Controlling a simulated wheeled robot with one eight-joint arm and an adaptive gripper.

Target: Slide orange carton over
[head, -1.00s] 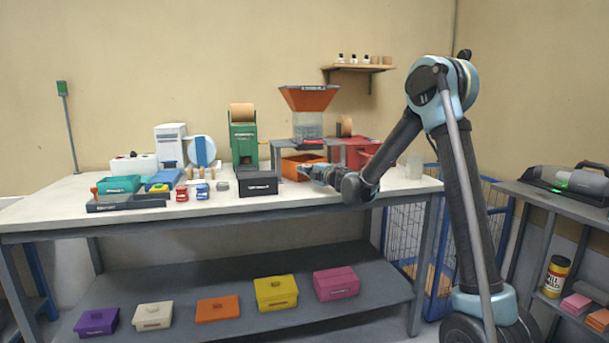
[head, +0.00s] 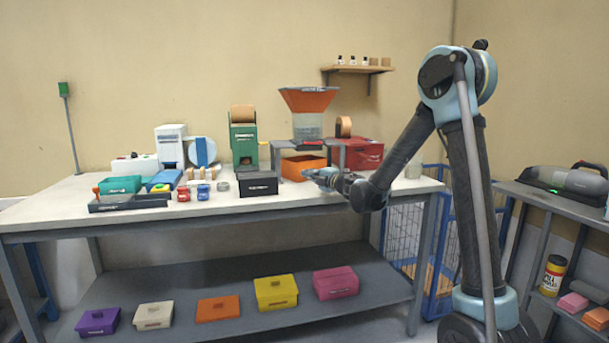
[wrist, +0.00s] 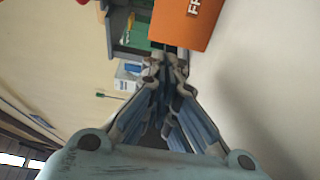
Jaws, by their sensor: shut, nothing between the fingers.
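The orange carton (head: 303,165) stands on the white worktop under the hopper stand. My gripper (head: 308,173) is at the carton's front right in the head view. In the wrist view my gripper (wrist: 164,62) has its fingertips together, empty, just below the carton's lower edge. I cannot tell whether they touch it. The carton's right front corner is partly hidden by my gripper in the head view.
A green dispenser (head: 244,145) is at the back left. The worktop's front strip (head: 285,203) is bare.

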